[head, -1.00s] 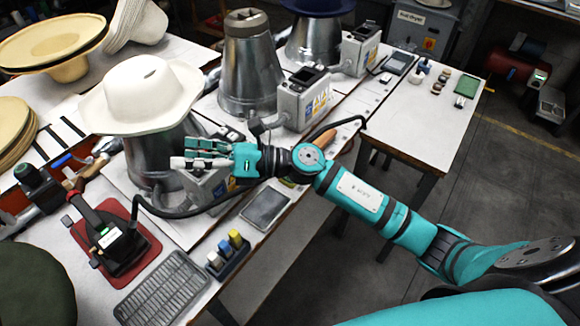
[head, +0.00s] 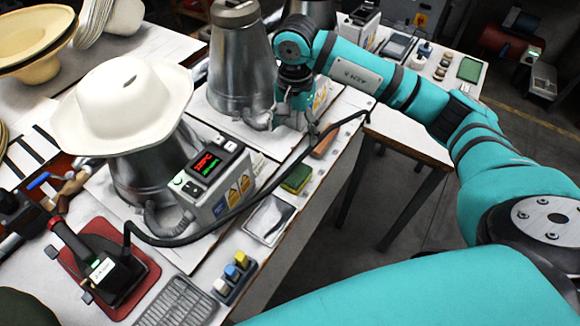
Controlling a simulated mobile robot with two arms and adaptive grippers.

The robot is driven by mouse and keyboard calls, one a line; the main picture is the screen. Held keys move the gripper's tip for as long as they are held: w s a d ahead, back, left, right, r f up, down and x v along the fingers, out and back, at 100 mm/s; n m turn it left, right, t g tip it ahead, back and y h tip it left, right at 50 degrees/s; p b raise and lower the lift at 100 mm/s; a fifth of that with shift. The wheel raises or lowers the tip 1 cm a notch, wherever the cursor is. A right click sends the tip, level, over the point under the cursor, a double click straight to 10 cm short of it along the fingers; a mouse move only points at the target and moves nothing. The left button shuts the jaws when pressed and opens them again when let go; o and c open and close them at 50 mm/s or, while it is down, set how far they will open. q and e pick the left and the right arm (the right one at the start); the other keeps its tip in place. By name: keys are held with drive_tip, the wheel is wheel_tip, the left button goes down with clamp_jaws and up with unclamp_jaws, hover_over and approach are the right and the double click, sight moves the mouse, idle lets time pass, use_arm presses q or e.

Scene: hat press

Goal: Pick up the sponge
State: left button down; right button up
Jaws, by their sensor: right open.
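A small sponge (head: 297,178), green on top with a yellowish side, lies near the front edge of the workbench, right of the white control box with the red and green display. My right gripper (head: 288,122) points down above the bench, beyond the sponge and apart from it, in front of the far metal cone. It is open and holds nothing that I can see. My left gripper is not in view.
A control box (head: 212,183) and a white hat on a metal press (head: 125,105) stand left of the sponge. A black cable (head: 250,205) runs close by it. A wooden-handled tool (head: 325,142) lies beyond it. A grey tray (head: 268,218) and small bottles (head: 236,268) are nearer.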

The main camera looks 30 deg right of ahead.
drive_tip(key=p, duration=0.3)
hover_over(297, 174)
drive_tip(key=f, duration=0.8)
drive_tip(key=shift+w+a+f, duration=0.2)
drive_tip(key=shift+w+f, duration=0.05)
drive_tip(key=shift+f, duration=0.15)
wheel_tip(297, 174, down, 2)
drive_tip(key=shift+w+f, duration=0.15)
drive_tip(key=shift+f, duration=0.25)
drive_tip(key=shift+s+d+f+p, duration=0.1)
drive_tip(key=shift+s+f+p, duration=0.15)
drive_tip(key=shift+f+p, duration=0.4)
drive_tip(key=shift+s+f+p, duration=0.2)
drive_tip(key=shift+f+p, duration=0.4)
wheel_tip(297, 174, down, 2)
drive_tip(key=shift+f, duration=0.4)
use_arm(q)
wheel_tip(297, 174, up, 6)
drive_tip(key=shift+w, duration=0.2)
use_arm(e)
drive_tip(key=c, duration=0.8)
